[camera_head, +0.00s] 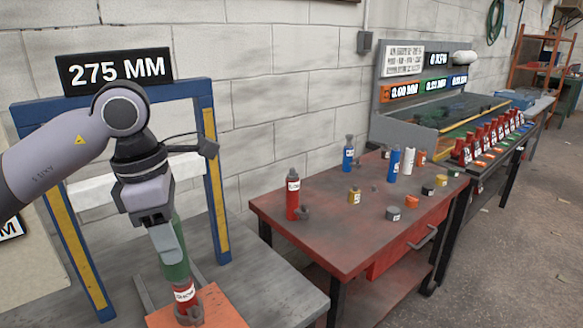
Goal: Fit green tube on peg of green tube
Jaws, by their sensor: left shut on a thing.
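My left gripper (165,240) comes down from the left arm and is shut on the green tube (176,270). The tube stands close to upright, its upper part partly hidden by the gripper. Directly below it is a red piece with a white label (185,295), above an orange plate (215,308). The tube's lower end meets the top of the red piece in the picture; I cannot tell whether it is around a peg or only in front of or above one. No bare peg shows there. My right gripper is not in view.
A blue and yellow frame (208,150) with a "275 MM" sign (115,69) stands around the arm. The red table (330,240) on the right holds a red bottle (292,195), blue bottles and small coloured pieces. A grey rack (440,95) stands behind.

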